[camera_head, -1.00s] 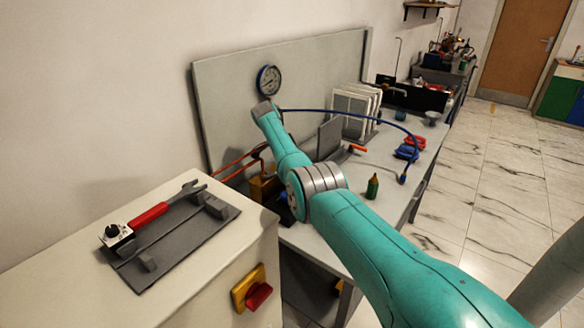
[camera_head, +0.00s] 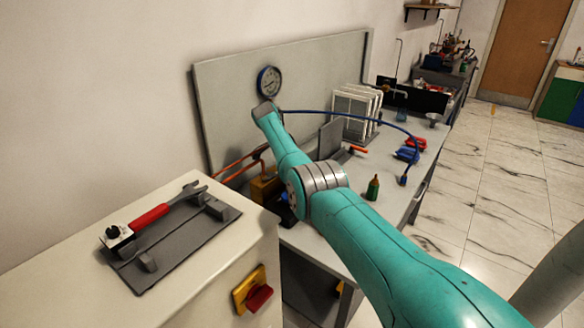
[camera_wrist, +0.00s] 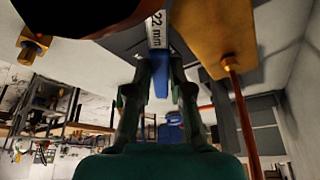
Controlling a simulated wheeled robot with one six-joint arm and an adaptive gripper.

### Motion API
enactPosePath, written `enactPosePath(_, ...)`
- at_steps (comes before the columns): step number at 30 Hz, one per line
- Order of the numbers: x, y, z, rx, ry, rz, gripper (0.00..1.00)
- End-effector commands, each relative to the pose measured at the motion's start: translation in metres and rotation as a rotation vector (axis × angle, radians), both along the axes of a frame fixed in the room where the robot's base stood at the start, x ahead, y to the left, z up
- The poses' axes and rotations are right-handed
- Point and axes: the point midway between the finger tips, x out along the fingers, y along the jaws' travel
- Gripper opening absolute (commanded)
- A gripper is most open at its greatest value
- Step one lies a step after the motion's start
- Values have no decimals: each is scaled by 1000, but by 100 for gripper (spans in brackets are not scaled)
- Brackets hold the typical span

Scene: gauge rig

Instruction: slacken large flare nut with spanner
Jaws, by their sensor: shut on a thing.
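The spanner (camera_wrist: 157,32) has a white "22 mm" label and a blue part; it shows at the top middle of the wrist view. My gripper (camera_wrist: 161,72) is shut on it, a finger on each side. The spanner's jaw end is not clear to see. A large brass block (camera_wrist: 213,35) with a copper pipe is close on the right of the wrist view. The brass block (camera_head: 264,188) also shows on the bench in the head view, partly behind my arm. A brass fitting (camera_wrist: 32,46) is at the upper left; I cannot tell which nut is the large flare nut.
A gauge (camera_head: 269,82) is on the back panel. A blue hose (camera_head: 345,117), white plates (camera_head: 356,109) and a green bottle (camera_head: 373,187) are on the bench.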

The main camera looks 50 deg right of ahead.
Motion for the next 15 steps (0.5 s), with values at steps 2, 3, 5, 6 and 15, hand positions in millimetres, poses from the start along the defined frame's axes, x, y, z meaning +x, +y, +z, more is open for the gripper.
enactPosePath(2, 1, -2, 1, -3, -1, 11, 0)
enactPosePath(3, 1, -3, 1, -3, -1, 16, 0)
enactPosePath(5, 2, -3, 1, -3, -1, 24, 0)
enactPosePath(6, 2, -3, 1, -2, 0, 30, 0)
enactPosePath(15, 5, -5, 1, -2, 0, 67, 0)
